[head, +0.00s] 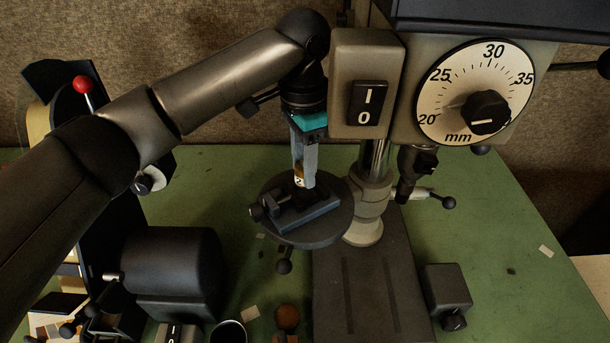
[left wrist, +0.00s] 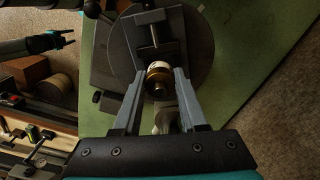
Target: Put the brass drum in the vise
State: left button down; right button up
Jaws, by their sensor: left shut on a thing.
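My left gripper (head: 303,182) points down over the small round drill-press table and is shut on the brass drum (head: 299,175). The drum is small, with a white and a brass band. In the left wrist view the drum (left wrist: 158,78) sits between my left gripper's fingertips (left wrist: 160,80). The dark vise (head: 308,214) lies on the round table just below; it also shows in the left wrist view (left wrist: 131,102). The fingers partly hide the drum, and I cannot tell whether it touches the vise jaws. My right gripper (left wrist: 66,41) appears open and empty, away from the vise.
The round table (head: 334,230) stands by the press column (head: 370,205), under the drill head with its switch box (head: 366,85) and dial (head: 475,92). A dark motor housing (head: 172,262) is at the left. The green bench at the right is mostly clear.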

pick_arm(q)
jog(key=shift+w+d, duration=0.1)
jog(key=shift+w, duration=0.05)
jog(key=shift+f+p, duration=0.3)
jog(key=shift+f, duration=1.45)
jog(key=shift+f, duration=0.1)
jog(key=shift+c, duration=2.2)
grip_release()
notch_tip(320, 180, up, 12)
jog(key=shift+r+b, duration=0.15)
jog(key=shift+b, duration=0.35)
